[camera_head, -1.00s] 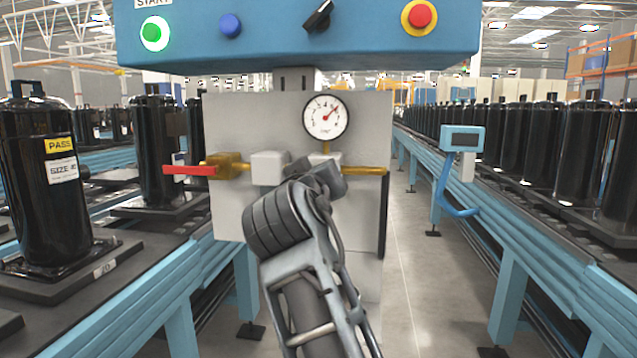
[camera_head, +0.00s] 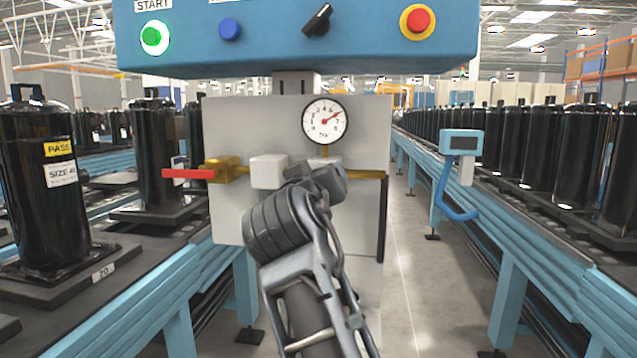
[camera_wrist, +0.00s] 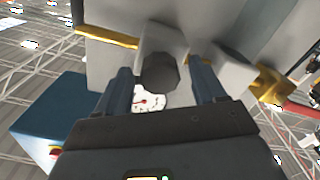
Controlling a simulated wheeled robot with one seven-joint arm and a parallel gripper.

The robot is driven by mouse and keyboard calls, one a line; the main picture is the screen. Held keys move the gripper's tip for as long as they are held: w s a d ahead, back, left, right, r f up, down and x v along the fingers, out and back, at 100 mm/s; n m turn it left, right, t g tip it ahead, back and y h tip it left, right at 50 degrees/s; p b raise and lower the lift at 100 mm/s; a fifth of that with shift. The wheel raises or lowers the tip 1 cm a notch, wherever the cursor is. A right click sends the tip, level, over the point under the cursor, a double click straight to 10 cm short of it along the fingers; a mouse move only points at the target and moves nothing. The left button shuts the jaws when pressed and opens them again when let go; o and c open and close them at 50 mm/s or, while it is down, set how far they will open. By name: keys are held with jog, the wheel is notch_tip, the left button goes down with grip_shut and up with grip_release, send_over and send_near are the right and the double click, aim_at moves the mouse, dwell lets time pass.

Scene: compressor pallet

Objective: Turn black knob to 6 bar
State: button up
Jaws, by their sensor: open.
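The pressure gauge (camera_head: 325,121) has a white round face and a red needle pointing to the upper right, around the 6; the digits are too small to read exactly. It also shows in the wrist view (camera_wrist: 148,98), partly covered. The black knob (camera_wrist: 159,74) sits on a light grey block in the wrist view. My gripper (camera_wrist: 160,79) is open, with one finger on each side of the knob and visible gaps. In the head view my arm and wrist hide the knob and the fingers.
A brass pipe (camera_head: 365,174) crosses the grey panel (camera_head: 233,120), with a red lever valve (camera_head: 190,173) at left. A blue box (camera_head: 270,55) with buttons and a black switch hangs above. Conveyors with black compressors flank both sides.

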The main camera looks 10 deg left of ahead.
jog(key=s, duration=0.7)
jog(key=shift+s, duration=0.4)
jog(key=shift+a, duration=0.1)
jog(key=s+d+f+g+y+p, duration=0.1)
jog(key=s+d+f, duration=0.45)
jog(key=f, duration=0.35)
jog(key=s+d+f+g+y+p, duration=0.1)
jog(key=s+d+f+p, duration=0.1)
jog(key=s+d+f, duration=0.55)
jog(key=s+d+f+g+y+p, duration=0.1)
jog(key=s+d+f, duration=0.25)
jog(key=f, duration=0.65)
jog(key=s+d+f+m+p, duration=0.1)
jog(key=s+d, duration=0.3)
jog(key=s, duration=0.5)
jog(key=s+d+f+m+p, duration=0.1)
jog(key=s+d, duration=0.2)
jog(key=s, duration=0.6)
jog(key=s+d+r+m+h+p, duration=0.1)
jog(key=s+d+r, duration=0.1)
jog(key=s+r, duration=0.2)
jog(key=s+d+r+m+h+p, duration=0.1)
jog(key=s+d+r+m, duration=0.1)
jog(key=s, duration=0.8)
notch_tip(320, 180, up, 2)
jog(key=shift+s+d+r, duration=0.1)
jog(key=shift+s+d, duration=0.1)
jog(key=shift+d, duration=0.5)
